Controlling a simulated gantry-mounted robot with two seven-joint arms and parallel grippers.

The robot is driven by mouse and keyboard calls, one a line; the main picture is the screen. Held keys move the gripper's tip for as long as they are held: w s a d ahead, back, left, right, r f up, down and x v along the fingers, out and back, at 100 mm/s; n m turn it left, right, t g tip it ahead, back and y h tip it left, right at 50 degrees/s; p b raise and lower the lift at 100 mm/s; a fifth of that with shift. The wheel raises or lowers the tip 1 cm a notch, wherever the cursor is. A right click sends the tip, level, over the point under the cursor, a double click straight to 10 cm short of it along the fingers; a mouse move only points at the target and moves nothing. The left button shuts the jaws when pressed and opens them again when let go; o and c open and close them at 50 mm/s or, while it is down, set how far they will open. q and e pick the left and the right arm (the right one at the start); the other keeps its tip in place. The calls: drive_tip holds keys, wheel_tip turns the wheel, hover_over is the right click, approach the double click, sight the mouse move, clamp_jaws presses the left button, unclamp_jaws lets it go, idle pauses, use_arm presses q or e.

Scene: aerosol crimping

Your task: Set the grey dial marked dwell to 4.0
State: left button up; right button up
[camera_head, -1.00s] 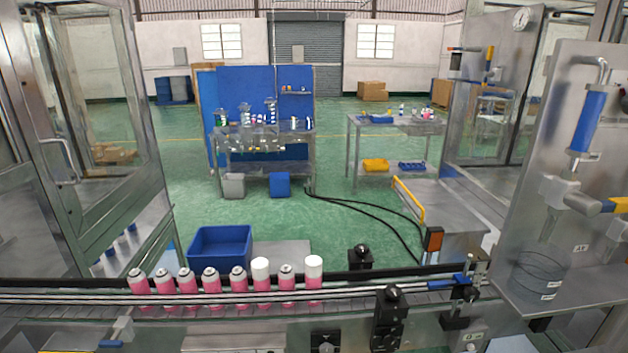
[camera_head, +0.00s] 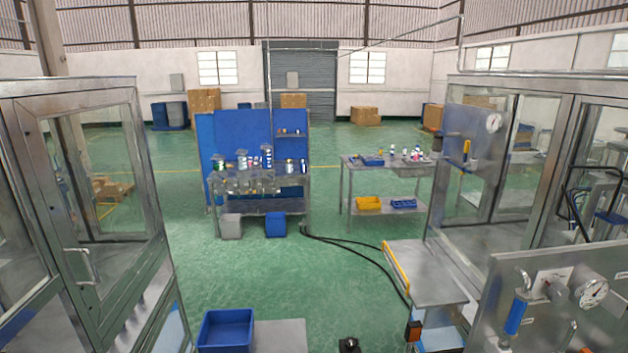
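I cannot make out a grey dial marked dwell in the head view. A steel panel (camera_head: 498,285) at the lower right carries a round white-faced gauge (camera_head: 592,292) and a blue-handled valve (camera_head: 516,316). Small labels on this panel are too small to read. The panel's lower part is cut off by the picture's bottom edge. Neither of my grippers is in view.
A steel cart (camera_head: 428,272) with a yellow handle stands left of the panel. A blue bin (camera_head: 226,331) is at the bottom. Glass-doored enclosures (camera_head: 95,190) flank both sides. Green floor (camera_head: 270,275) between is mostly clear, with black cables crossing it.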

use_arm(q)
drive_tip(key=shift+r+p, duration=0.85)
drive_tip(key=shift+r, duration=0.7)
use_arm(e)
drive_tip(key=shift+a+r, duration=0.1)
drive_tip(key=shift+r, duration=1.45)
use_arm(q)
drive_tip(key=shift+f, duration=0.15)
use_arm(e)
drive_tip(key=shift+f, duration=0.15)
use_arm(q)
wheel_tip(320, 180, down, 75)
drive_tip(key=b, duration=7.5)
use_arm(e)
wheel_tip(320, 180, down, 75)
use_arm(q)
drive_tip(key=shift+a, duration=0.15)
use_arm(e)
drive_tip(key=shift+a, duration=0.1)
